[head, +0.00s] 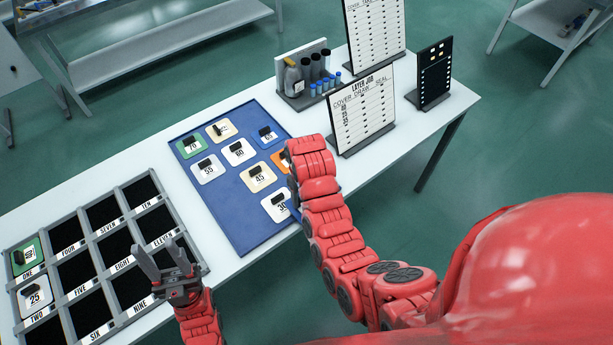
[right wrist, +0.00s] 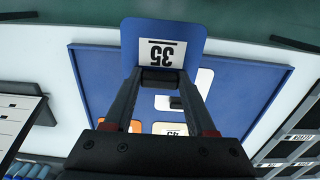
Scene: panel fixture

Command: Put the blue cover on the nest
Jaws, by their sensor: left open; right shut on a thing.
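The blue cover (right wrist: 192,45), labelled 35, is gripped by its dark handle between the fingertips of my right gripper (right wrist: 157,80) in the right wrist view. It is held over the edge of the blue tray (right wrist: 105,85). In the head view my right arm hides most of that gripper. Another blue cover (head: 267,134) lies on the tray. The grey frame (head: 127,186) at the left has black compartments with number-word labels; which one is the nest I cannot tell. My left gripper (head: 163,262) is open and empty above the frame's right side.
A green cover (head: 24,256) and a white cover 25 (head: 36,297) sit in compartments One and Two. Several covers, including tan 45 (head: 258,177), lie on the tray. A bottle rack (head: 308,76) and sign boards (head: 361,108) stand behind.

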